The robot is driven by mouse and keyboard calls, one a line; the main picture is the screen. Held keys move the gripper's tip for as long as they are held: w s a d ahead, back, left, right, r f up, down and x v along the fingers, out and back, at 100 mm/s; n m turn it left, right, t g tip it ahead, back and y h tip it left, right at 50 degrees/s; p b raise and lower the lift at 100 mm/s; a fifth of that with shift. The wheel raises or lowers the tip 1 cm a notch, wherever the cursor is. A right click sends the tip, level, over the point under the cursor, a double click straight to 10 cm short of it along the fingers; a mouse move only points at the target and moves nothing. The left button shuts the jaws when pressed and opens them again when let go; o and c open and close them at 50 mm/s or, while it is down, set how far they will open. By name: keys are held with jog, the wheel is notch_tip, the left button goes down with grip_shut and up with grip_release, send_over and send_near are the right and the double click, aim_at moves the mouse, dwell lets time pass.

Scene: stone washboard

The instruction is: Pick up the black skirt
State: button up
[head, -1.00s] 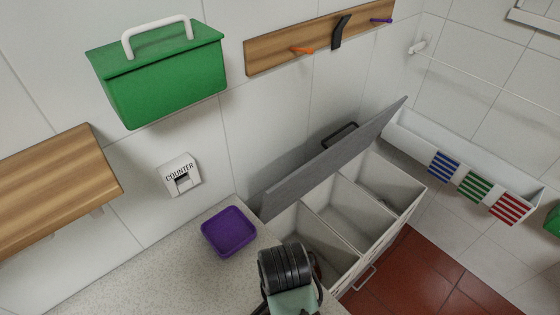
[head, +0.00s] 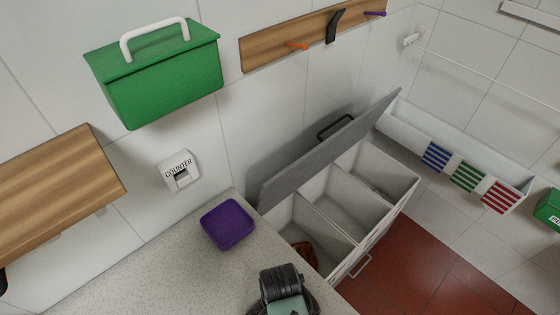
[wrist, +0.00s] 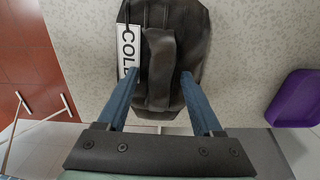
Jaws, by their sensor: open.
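My gripper (wrist: 157,72) is open in the wrist view, its two blue fingers pointing at a dark, blackish object (wrist: 160,40) on the speckled counter. A raised dark strip of this object lies between the fingers. I cannot tell whether the fingers touch it. A white label reading "COL", partly covered by a finger, lies along its left side. I cannot tell whether this object is the black skirt; no other clear skirt shows. In the head view my wrist covers most of that spot, and only dark edges show beside it.
A purple tray (head: 228,224) sits on the counter (head: 150,270). An open bin with compartments (head: 345,200) stands beyond, its grey lid (head: 325,155) raised; a brown item (head: 305,253) is in the nearest compartment. A green box (head: 165,80) and hook rail (head: 300,35) are on the wall.

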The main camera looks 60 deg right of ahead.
grip_shut()
dwell(1.4)
